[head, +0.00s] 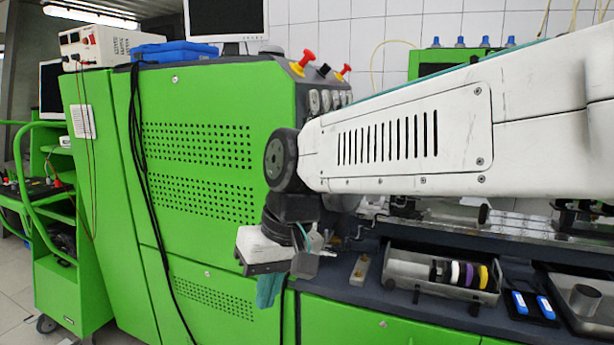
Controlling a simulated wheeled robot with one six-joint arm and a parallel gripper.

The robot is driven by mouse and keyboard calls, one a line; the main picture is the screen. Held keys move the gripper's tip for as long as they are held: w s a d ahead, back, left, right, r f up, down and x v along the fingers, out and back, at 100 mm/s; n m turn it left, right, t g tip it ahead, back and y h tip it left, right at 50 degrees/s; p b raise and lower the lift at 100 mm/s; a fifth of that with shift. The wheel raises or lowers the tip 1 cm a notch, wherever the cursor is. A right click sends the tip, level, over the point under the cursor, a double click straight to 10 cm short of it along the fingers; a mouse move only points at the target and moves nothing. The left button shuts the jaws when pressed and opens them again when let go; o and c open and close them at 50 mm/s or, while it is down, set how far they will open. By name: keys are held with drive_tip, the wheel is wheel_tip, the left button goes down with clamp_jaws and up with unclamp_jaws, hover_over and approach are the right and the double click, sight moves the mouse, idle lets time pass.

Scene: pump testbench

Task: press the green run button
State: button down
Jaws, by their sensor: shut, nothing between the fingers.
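The green testbench cabinet (215,120) fills the left and middle of the head view. Its control panel (318,90) sits at its top right edge, with two red mushroom knobs on yellow bases, a black knob and several round pale gauges or fittings. I cannot make out a green run button; my arm covers part of the area right of and below the panel. My gripper (267,300) hangs below my wrist, its teal fingers pointing down, shut and empty. It is in front of the cabinet's lower right side, well below the panel. I cannot tell whether it touches anything.
A grey bench ledge (430,305) runs to the right, with a metal tray (400,270) of coloured rings and two blue-and-white items (532,305) on it. Black cables (140,170) hang down the cabinet. A green cart (65,270) stands at left, with open floor beyond.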

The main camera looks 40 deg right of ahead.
drive_tip(key=w+d+r+m+t, duration=0.2)
drive_tip(key=w+d+m+t, duration=0.15)
drive_tip(key=w+d, duration=0.4)
drive_tip(key=w+d+r+m+t, duration=0.25)
drive_tip(key=w+d+m, duration=0.25)
drive_tip(key=w+d, duration=0.3)
drive_tip(key=d+r+m+t+h, duration=0.1)
drive_tip(key=d+m+t+h, duration=0.2)
drive_tip(key=d, duration=2.1)
drive_tip(key=s+m+h, duration=0.1)
drive_tip(key=m, duration=0.4)
drive_tip(key=shift+d, duration=0.3)
drive_tip(key=shift+w+r, duration=0.1)
drive_tip(key=w+a, duration=0.3)
drive_tip(key=w, duration=0.5)
drive_tip(key=shift+a, duration=0.25)
drive_tip(key=shift+w, duration=0.15)
drive_tip(key=shift+w+a, duration=0.15)
drive_tip(key=shift+w, duration=0.15)
